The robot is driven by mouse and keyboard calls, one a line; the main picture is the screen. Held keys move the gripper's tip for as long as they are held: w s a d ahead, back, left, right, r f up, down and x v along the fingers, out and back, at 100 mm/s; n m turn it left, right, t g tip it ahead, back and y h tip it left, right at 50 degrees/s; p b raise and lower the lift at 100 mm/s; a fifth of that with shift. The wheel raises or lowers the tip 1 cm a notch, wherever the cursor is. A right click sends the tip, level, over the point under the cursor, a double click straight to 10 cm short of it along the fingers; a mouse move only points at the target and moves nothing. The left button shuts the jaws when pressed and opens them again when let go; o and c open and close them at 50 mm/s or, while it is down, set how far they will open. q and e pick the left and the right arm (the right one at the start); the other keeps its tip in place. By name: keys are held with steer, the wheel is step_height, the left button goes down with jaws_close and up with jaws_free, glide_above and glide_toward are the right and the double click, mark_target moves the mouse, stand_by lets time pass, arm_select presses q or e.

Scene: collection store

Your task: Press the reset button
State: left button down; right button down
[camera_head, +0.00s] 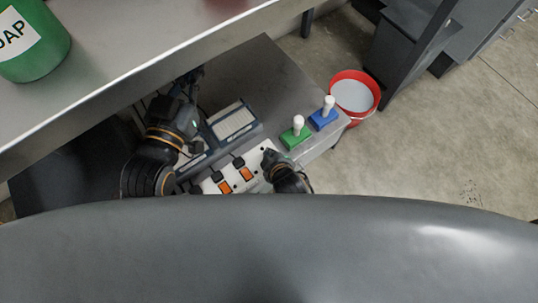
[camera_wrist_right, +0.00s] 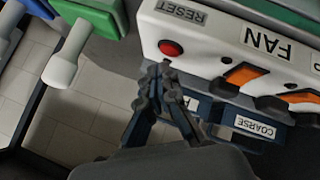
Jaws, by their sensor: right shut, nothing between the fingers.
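The red reset button (camera_wrist_right: 170,48) sits at the end of a white switch panel (camera_wrist_right: 215,45), beside the RESET label (camera_wrist_right: 184,11). In the head view the panel (camera_head: 212,186) lies on the low grey table, and I cannot make out the button there. My right gripper (camera_wrist_right: 163,70) is shut and empty. Its fingertips show just below the button in the wrist view; I cannot tell if they touch the panel. In the head view my right gripper (camera_head: 268,160) is at the panel's right end. My left gripper (camera_head: 188,84) is small and dark beyond the panel, its fingers unclear.
Orange switches (camera_head: 246,174) are on the panel. Ribbed pads in dark blue trays (camera_head: 232,123) lie behind it. Green (camera_head: 296,135) and blue (camera_head: 323,118) blocks with white knobs stand to the right. A red bucket (camera_head: 372,84) is on the floor. A shelf (camera_head: 150,60) overhangs the upper left.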

steer(key=shift+f, duration=0.1)
arm_select(q)
steer(key=shift+f, duration=0.1)
arm_select(e)
steer(key=shift+f, duration=0.3)
arm_select(q)
steer(key=shift+r, duration=0.4)
arm_select(e)
steer(key=shift+f, duration=0.4)
stand_by(0.4)
steer(key=shift+r+p, duration=0.3)
steer(key=shift+p, duration=0.05)
steer(key=shift+r+p, duration=0.35)
steer(key=shift+p, duration=0.05)
arm_select(q)
step_height(320, 180, down, 9)
steer(key=s+a+g+y, duration=0.1)
steer(key=s+a+g, duration=0.1)
steer(key=g, duration=0.3)
steer(key=shift+s+y, duration=0.3)
arm_select(e)
steer(key=shift+r, duration=0.15)
arm_select(q)
steer(key=shift+r, duration=0.1)
